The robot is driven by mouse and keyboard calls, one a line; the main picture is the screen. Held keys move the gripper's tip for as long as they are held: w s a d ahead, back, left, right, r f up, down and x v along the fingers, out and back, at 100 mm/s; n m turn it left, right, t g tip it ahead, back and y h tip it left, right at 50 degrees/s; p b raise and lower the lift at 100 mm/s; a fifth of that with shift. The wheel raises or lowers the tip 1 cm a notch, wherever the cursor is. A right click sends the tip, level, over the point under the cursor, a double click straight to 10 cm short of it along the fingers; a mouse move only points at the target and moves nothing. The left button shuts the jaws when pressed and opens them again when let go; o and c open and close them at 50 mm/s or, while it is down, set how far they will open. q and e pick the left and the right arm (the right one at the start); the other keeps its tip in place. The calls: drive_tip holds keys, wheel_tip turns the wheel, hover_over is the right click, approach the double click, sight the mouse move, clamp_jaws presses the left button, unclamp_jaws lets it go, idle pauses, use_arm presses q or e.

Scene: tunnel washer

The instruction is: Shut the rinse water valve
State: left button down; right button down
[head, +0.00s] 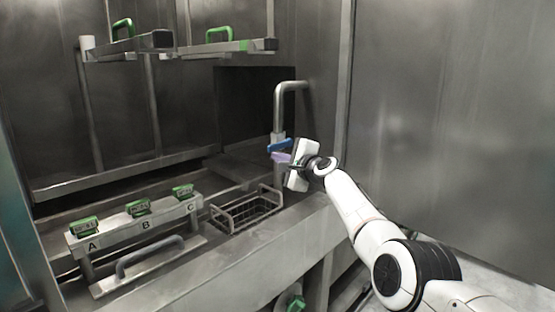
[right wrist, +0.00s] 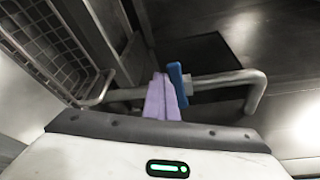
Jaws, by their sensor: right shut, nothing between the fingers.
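The rinse water valve is on a bent metal pipe (head: 278,108) by the right wall of the bay, and its blue lever (head: 280,145) lies across the pipe. In the right wrist view the blue lever (right wrist: 178,86) also stands crosswise to the pipe (right wrist: 228,79). My right gripper (head: 279,157) has purple fingers, shut and empty, just below the lever in the head view. In the right wrist view the shut fingers (right wrist: 161,96) are close beside the lever's left side; I cannot tell whether they touch it. My left gripper is out of view.
A wire basket (head: 246,210) sits on the ledge left of the pipe. Left of it are a rail (head: 150,219) with green clips marked A, B and C and a grey bar handle (head: 150,256). A tall metal wall (head: 450,120) stands on the right.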

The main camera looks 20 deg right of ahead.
drive_tip(key=shift+d+r, duration=0.2)
drive_tip(key=shift+r, duration=0.5)
wheel_tip(320, 180, down, 6)
drive_tip(key=r+b, duration=0.1)
drive_tip(key=b, duration=0.2)
drive_tip(key=shift+s+d+r+p, duration=1.45)
drive_tip(key=shift+s+d+p, duration=0.8)
drive_tip(key=shift+s, duration=1.85)
drive_tip(key=s+a+f+n+g+h, duration=0.1)
drive_tip(key=s+f+n, duration=0.2)
drive_tip(key=s+f, duration=0.5)
drive_tip(key=s+f+n+g+h, duration=0.15)
drive_tip(key=s+f+n, duration=0.25)
drive_tip(key=f, duration=0.9)
drive_tip(key=s+a+f+n+g, duration=0.1)
drive_tip(key=s+f+n+g, duration=0.15)
drive_tip(key=s+f, duration=0.55)
drive_tip(key=s+a+f+n, duration=0.3)
drive_tip(key=s+f+n, duration=0.1)
drive_tip(key=s, duration=0.6)
drive_tip(key=s+a+f+n+g+y, duration=0.1)
drive_tip(key=s+a+f+n, duration=0.2)
drive_tip(key=s+f, duration=0.3)
drive_tip(key=s+a+f+n+g, duration=0.1)
drive_tip(key=s+a+f+n, duration=0.3)
drive_tip(key=s, duration=1)
drive_tip(key=shift+f+n, duration=0.6)
drive_tip(key=shift+n, duration=0.15)
drive_tip(key=shift+s+a+y, duration=0.1)
drive_tip(key=shift+y, duration=0.15)
